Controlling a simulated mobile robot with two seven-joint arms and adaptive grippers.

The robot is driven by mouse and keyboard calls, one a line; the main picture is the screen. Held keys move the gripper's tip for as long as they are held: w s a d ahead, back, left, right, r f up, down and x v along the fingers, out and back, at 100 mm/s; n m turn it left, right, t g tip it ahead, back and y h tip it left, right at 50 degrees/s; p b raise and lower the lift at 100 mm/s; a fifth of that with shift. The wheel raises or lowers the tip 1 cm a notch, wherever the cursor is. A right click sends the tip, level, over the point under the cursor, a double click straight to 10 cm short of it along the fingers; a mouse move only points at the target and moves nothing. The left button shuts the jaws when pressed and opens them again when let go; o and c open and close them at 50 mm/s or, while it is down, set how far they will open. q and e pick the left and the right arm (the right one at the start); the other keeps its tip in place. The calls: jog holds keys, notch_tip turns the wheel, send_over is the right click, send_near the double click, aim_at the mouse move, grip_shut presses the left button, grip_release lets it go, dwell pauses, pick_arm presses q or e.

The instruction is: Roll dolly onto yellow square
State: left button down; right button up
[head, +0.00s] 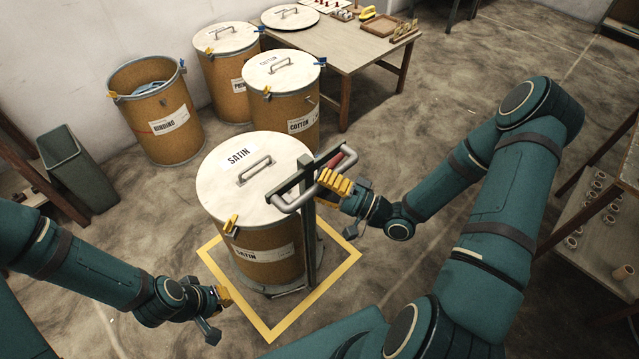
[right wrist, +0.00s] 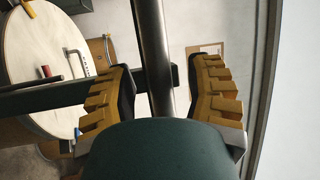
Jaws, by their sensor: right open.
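The drum labelled SATIN (head: 259,265) stands upright on the low dolly, whose base (head: 287,292) shows at its foot. The dolly's dark upright (head: 308,240) rises at the drum's right side to a grey looped handle (head: 290,201). My right gripper (head: 334,183) is at the handle. In the right wrist view its fingers are open, with a grey bar (right wrist: 154,55) between them. My left gripper (head: 219,302) is low over the outline's left side, its opening unclear.
Drums labelled COTTON (head: 288,112) and BINDING (head: 165,125), and another (head: 227,79), stand behind. A table (head: 350,52) is at the back, a grey bin (head: 75,170) at left, a shelf of spools (head: 590,225) at right. Floor right of the square is open.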

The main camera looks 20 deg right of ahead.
jog(key=v, duration=1.1)
jog(key=shift+s+d, duration=0.2)
jog(key=shift+s, duration=0.05)
jog(key=shift+f, duration=0.1)
jog(key=w+a+f+n+g+h, duration=0.3)
jog(key=w+a+f+g+h, duration=0.25)
jog(key=w+a+f, duration=0.3)
jog(key=s+a+f+n+g+h, duration=0.4)
jog(key=s+a+g, duration=0.3)
jog(key=s+a, duration=0.2)
jog(key=shift+s+a+f, duration=0.3)
jog(key=shift+s, duration=0.55)
jog(key=shift+g, duration=0.25)
jog(key=shift+c, duration=0.5)
